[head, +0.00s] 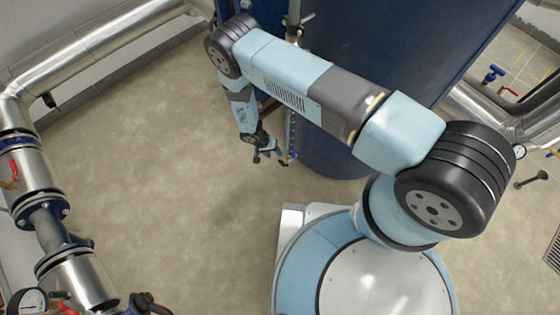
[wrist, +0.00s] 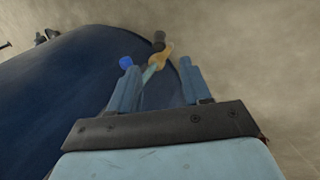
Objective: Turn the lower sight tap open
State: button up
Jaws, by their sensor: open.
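The lower sight tap (wrist: 162,55) shows in the wrist view as a small brass fitting with a dark round end, at the edge of a dark blue vessel. A pale tube joins it. In the head view the tap (head: 286,162) is small, at the foot of the upright sight tube (head: 291,128). My gripper (wrist: 158,72) is open, with one finger on each side of the tap's line in the wrist view. In the head view my gripper (head: 268,154) is just left of the tap. I cannot tell whether they touch. The tap's handle position is unclear.
The dark blue vessel (head: 335,145) stands right behind my gripper. Silver pipework (head: 65,240) with flanges, red-handled valves and a gauge (head: 28,302) runs along the left. The concrete floor (head: 150,140) between is clear.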

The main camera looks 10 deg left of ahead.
aim_at(281, 161)
jog(key=x, duration=0.9)
jog(key=shift+d+f, duration=0.1)
jog(key=shift+f, duration=0.25)
jog(key=shift+c, duration=0.2)
grip_shut()
